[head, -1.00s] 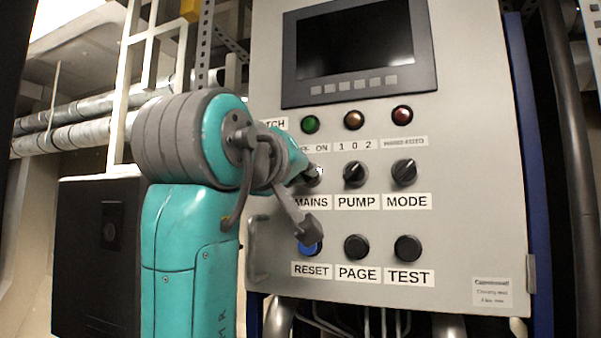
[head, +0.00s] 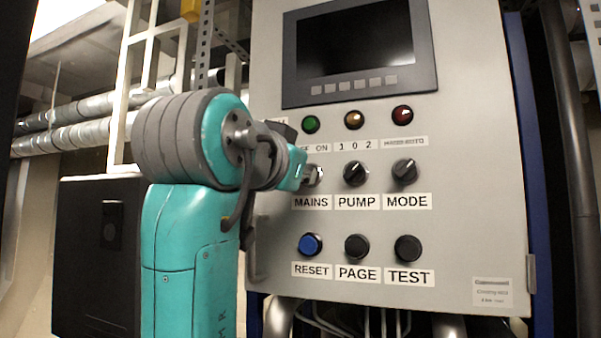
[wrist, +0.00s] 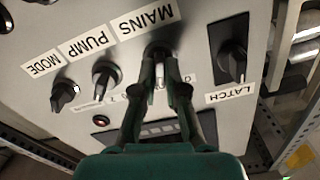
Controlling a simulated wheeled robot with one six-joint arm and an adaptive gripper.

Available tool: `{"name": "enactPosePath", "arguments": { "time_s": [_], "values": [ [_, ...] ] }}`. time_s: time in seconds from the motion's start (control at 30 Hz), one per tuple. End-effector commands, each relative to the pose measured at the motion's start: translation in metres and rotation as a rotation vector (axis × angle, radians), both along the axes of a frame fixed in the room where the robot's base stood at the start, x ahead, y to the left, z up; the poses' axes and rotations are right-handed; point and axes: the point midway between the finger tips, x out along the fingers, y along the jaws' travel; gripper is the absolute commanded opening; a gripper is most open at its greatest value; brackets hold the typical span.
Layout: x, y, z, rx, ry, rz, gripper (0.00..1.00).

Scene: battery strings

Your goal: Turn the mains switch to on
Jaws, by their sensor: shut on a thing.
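The mains switch (head: 315,175) is a dark rotary knob above the MAINS label on the grey panel, under the partly covered OFF/ON plate. In the head view my gripper (head: 305,177) reaches it from the left. In the wrist view my gripper (wrist: 159,62) has both fingers closed around the mains switch (wrist: 158,48), one on each side. The fingers hide much of the knob, and I cannot tell its exact pointer position.
The pump knob (head: 355,173) and mode knob (head: 404,172) sit to the right. Below is the blue RESET button (head: 311,244). In the wrist view the LATCH knob (wrist: 233,62) is close beside my fingers. A handle (head: 256,250) is at the panel's left edge.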

Motion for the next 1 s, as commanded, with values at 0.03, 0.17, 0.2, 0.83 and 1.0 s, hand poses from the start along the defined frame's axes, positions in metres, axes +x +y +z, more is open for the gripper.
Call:
{"name": "enactPosePath", "arguments": {
  "time_s": [0.03, 0.17, 0.2, 0.83, 1.0],
  "values": [
    [0.0002, 0.0002, -0.0004, 0.038, -0.013, 0.000, 0.00],
    [0.0002, 0.0002, -0.0004, 0.148, -0.053, 0.000, 0.00],
    [0.0002, 0.0002, -0.0004, 0.179, -0.064, 0.000, 0.00],
    [0.0002, 0.0001, -0.0006, 0.455, -0.163, -0.001, 0.00],
    [0.0002, 0.0001, -0.0006, 0.466, -0.167, -0.001, 0.00]
  ]
}}
